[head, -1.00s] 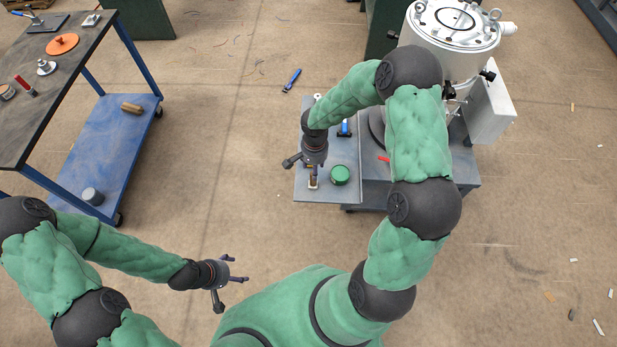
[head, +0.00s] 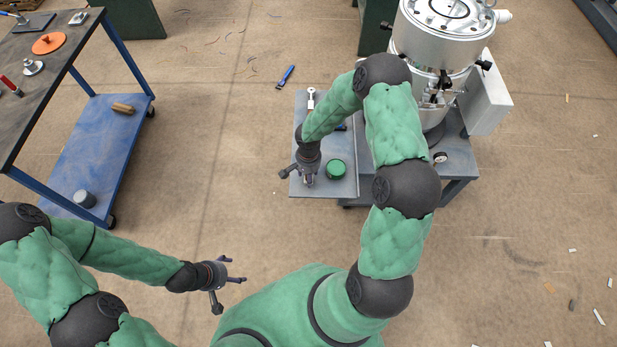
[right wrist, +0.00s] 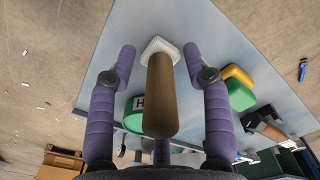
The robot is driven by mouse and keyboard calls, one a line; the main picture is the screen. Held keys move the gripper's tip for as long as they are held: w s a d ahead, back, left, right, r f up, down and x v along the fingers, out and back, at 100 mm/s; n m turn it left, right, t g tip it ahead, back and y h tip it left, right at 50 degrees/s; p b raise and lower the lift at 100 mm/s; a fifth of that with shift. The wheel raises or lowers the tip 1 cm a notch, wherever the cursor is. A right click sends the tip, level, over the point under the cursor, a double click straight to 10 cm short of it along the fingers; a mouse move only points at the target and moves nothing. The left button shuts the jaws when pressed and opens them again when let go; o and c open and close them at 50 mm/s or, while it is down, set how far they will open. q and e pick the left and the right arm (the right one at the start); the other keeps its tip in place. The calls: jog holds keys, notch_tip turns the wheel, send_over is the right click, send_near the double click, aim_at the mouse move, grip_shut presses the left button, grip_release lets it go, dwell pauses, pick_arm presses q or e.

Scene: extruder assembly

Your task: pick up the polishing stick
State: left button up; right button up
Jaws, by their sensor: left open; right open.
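The polishing stick (right wrist: 162,95), a brown wooden handle with a square white head, shows in the right wrist view. Its white head is at the grey tray's surface and its handle points toward the camera. The open right gripper (right wrist: 158,58) has a finger on each side of the stick, with visible gaps. In the head view the right gripper (head: 309,174) is low over the tray's front left corner, and the stick is mostly hidden there. My left gripper (head: 228,282) is open and empty above the floor, far from the tray.
A green round tin (head: 336,169) stands on the tray (head: 340,187), close right of the right gripper. A white-and-steel machine (head: 440,45) stands behind. A blue cart (head: 95,150) is at left; open floor lies between.

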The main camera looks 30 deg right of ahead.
grip_shut()
jog(key=shift+r, duration=0.15)
